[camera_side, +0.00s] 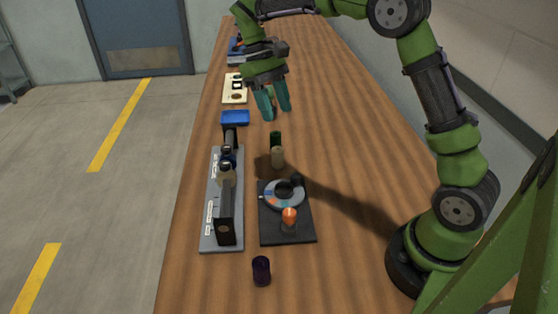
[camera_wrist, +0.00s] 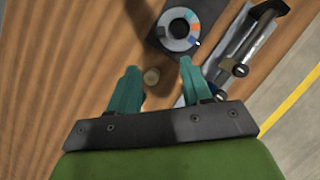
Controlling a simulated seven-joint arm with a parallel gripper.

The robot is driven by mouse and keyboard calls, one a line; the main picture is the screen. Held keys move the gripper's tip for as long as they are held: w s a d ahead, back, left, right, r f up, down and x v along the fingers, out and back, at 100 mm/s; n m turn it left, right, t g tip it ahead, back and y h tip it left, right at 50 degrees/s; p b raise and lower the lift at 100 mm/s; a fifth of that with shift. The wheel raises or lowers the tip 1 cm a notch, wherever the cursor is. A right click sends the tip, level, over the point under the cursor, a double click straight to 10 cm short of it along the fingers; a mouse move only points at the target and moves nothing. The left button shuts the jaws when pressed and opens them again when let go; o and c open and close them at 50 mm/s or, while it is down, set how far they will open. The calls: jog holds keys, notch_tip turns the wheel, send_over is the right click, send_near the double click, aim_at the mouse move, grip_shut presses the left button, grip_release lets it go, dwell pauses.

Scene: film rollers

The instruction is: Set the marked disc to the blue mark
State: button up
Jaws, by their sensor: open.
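The disc (camera_side: 270,204) is a grey ring with coloured patches around a dark hub, on a dark square base (camera_side: 274,233). An orange-topped knob stands at the base's near side (camera_side: 289,216). In the wrist view the disc (camera_wrist: 168,34) shows teal, blue and orange patches along its right side; which is the target mark, I cannot tell. My gripper (camera_side: 272,114) is open and empty, high above the table and farther back than the disc. Its two teal fingers also show in the wrist view (camera_wrist: 158,68), with the disc beyond their tips.
A grey rack (camera_side: 210,232) with dark rollers stands left of the disc base. A dark purple cylinder (camera_side: 261,271) stands in front. A blue tray (camera_side: 235,118) lies farther back.

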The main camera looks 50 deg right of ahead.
aim_at(295, 174)
jog(key=x, duration=1.6)
jog(key=shift+f, duration=0.4)
